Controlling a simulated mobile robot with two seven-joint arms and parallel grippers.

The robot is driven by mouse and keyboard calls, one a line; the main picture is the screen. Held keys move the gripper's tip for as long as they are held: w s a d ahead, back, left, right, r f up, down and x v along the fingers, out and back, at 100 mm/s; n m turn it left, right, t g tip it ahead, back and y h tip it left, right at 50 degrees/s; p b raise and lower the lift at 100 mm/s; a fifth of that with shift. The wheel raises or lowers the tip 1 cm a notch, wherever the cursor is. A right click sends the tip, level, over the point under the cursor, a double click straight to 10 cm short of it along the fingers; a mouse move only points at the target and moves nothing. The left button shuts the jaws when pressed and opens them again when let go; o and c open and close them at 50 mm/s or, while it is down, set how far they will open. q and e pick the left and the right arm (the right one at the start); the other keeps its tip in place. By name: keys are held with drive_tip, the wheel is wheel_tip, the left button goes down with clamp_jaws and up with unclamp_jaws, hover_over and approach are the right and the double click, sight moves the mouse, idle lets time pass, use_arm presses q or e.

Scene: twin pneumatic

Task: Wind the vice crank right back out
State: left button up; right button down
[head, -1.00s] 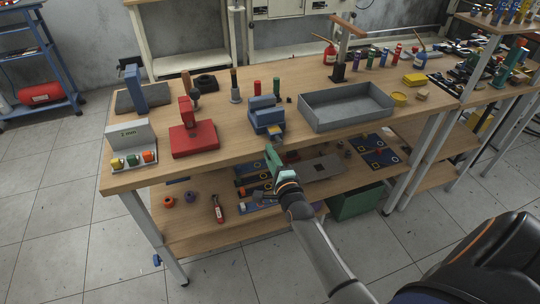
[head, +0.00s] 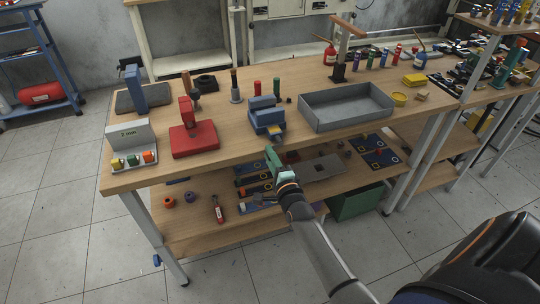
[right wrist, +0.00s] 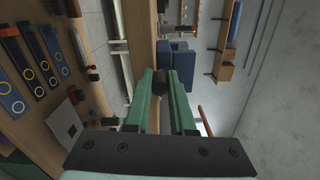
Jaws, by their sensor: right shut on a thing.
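The blue vice (head: 267,116) stands near the front edge of the wooden bench, and its blue body also shows past the fingers in the right wrist view (right wrist: 183,62). My right gripper (head: 271,151) is at the bench's front edge, just in front of and below the vice. In the right wrist view its green fingers (right wrist: 161,83) are closed around a dark round knob (right wrist: 160,80), the crank's handle. The rest of the crank is mostly hidden by the fingers. My left gripper is in neither view.
A red press-like tool (head: 190,135) stands left of the vice, and a grey open tray (head: 345,107) stands right of it. The bench front edge is close to my right gripper. A lower shelf (head: 190,238) with dark panels and small parts lies beneath.

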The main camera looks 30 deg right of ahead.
sight(291, 146)
drive_tip(key=d+f+n, duration=0.1)
drive_tip(key=n, duration=0.4)
drive_tip(key=s+d+f+n+p, duration=0.1)
drive_tip(key=d+n, duration=0.1)
drive_tip(key=n, duration=0.4)
drive_tip(key=d+f+n, duration=0.1)
drive_tip(key=d+n, duration=0.1)
drive_tip(key=n, duration=0.4)
drive_tip(key=shift+s+d+f, duration=0.15)
drive_tip(key=shift+f, duration=0.1)
drive_tip(key=n, duration=0.1)
drive_tip(key=d+n, duration=0.1)
drive_tip(key=n+p, duration=0.1)
drive_tip(key=shift+s+d+r+n, duration=0.15)
drive_tip(key=shift+r+n, duration=0.15)
drive_tip(key=shift+n, duration=0.1)
drive_tip(key=n, duration=0.2)
drive_tip(key=d+r+n, duration=0.1)
drive_tip(key=n, duration=0.1)
drive_tip(key=shift+s+d+r, duration=0.1)
drive_tip(key=shift+s+d, duration=0.05)
drive_tip(key=shift+d+r+n+p, duration=0.15)
drive_tip(key=shift+r+n, duration=0.35)
drive_tip(key=shift+n, duration=0.85)
drive_tip(key=shift+d+r+n+p, duration=0.15)
drive_tip(key=shift+r+n, duration=0.3)
drive_tip(key=shift+n, duration=0.95)
drive_tip(key=shift+d+r+n+p, duration=0.15)
drive_tip(key=shift+r+n, duration=0.35)
drive_tip(key=shift+n, duration=0.85)
